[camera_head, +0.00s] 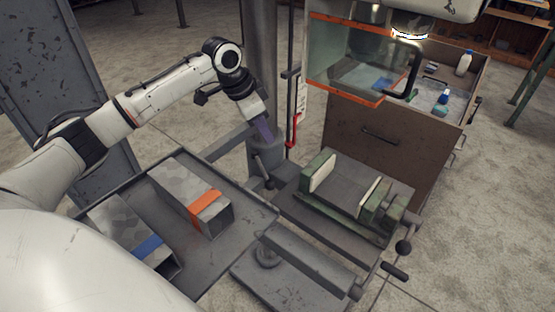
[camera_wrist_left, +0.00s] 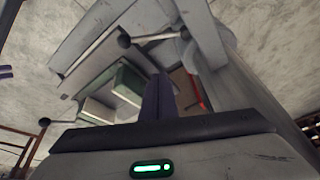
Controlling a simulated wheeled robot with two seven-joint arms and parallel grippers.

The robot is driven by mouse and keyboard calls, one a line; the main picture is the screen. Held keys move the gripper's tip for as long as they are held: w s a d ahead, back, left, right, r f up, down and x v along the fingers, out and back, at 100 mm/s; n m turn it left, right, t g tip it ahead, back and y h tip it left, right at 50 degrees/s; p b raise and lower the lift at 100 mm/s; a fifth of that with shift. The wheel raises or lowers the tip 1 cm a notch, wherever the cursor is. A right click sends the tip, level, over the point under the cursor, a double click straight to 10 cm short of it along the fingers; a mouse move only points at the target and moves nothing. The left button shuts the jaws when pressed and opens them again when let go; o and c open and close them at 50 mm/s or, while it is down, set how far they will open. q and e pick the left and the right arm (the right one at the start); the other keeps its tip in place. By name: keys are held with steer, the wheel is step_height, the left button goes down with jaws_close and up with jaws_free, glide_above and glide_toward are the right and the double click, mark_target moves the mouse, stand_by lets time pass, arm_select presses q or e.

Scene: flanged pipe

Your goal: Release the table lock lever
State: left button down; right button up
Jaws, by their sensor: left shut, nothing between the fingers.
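The lock lever (camera_head: 264,171) is a thin dark lever with a knob on the grey bracket (camera_head: 267,150) that clamps around the machine's column. In the left wrist view a rod with a dark ball knob (camera_wrist_left: 124,41) stands out from the grey casting and looks like this lever. My left gripper (camera_head: 265,132) is above the bracket, close to the column, pointing down. Its fingers (camera_wrist_left: 158,90) are together with nothing between them, apart from the lever knob. My right gripper is in neither view.
A green vise (camera_head: 320,172) sits on the machine table to the right. A tray (camera_head: 220,255) holds two grey square tubes, one with an orange band (camera_head: 205,200), one with a blue band (camera_head: 148,247). An orange-framed clear guard (camera_head: 345,97) and brown cabinet (camera_head: 380,140) stand behind.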

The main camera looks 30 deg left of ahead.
arm_select(q)
steer(key=shift+s+d+r+g, duration=0.2)
steer(key=shift+s+d+g, duration=0.15)
steer(key=shift+d, duration=0.2)
steer(key=shift+w, duration=0.1)
glide_above(263, 170)
steer(key=w+d, duration=0.3)
step_height(263, 170, down, 7)
steer(key=s+a+f+b, duration=0.1)
steer(key=b, duration=0.1)
steer(key=s+a+f+b, duration=0.1)
steer(key=f+b, duration=0.1)
steer(key=b, duration=0.1)
steer(key=shift+s, duration=0.15)
